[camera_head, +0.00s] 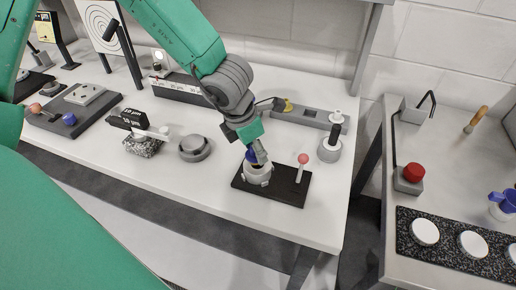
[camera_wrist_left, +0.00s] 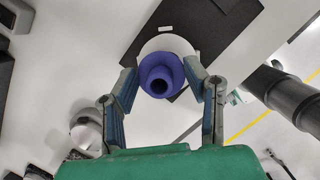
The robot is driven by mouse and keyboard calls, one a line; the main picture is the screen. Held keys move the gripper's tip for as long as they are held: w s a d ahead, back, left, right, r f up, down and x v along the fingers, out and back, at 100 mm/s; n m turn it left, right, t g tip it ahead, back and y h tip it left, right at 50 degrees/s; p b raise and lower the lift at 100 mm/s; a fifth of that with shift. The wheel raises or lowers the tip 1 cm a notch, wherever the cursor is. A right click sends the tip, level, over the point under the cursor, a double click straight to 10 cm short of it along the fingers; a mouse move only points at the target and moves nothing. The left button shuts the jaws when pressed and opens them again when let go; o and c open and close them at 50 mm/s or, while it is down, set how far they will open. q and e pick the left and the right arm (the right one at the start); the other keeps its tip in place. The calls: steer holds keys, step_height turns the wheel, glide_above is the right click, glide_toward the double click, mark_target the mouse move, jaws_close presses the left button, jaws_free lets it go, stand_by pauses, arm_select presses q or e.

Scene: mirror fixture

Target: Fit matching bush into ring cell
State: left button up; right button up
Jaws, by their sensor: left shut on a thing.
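A blue-purple bush (camera_wrist_left: 161,76) with a round central hole is between the fingers of my left gripper (camera_wrist_left: 166,82) in the left wrist view. In the head view the left gripper (camera_head: 257,156) is low over the white ring cell (camera_head: 258,176), and a bit of the bush (camera_head: 250,156) shows beside the fingers. The gripper is shut on the bush. The cell (camera_wrist_left: 168,44) shows as a white round body directly behind the bush. How deep the bush sits in it is hidden. The cell stands on a black base plate (camera_head: 287,190). My right gripper is not in view.
A pin with a pink ball top (camera_head: 302,164) stands on the same plate, right of the cell. A grey round part (camera_head: 194,148) and a speckled block (camera_head: 143,146) lie to the left. A grey-white cylinder (camera_head: 330,148) stands to the right. The front table strip is clear.

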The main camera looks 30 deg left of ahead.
arm_select(q)
steer(key=shift+a, duration=0.1)
steer(key=shift+d+r, duration=0.1)
steer(key=shift+d, duration=1.1)
steer(key=shift+a, duration=0.6)
steer(key=shift+d, duration=0.1)
steer(key=shift+d, duration=0.25)
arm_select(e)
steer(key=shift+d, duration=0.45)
arm_select(q)
steer(key=shift+a+f, duration=0.2)
steer(key=shift+a, duration=0.2)
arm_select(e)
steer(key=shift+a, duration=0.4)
arm_select(q)
steer(key=shift+d+f, duration=0.2)
steer(key=shift+f, duration=0.05)
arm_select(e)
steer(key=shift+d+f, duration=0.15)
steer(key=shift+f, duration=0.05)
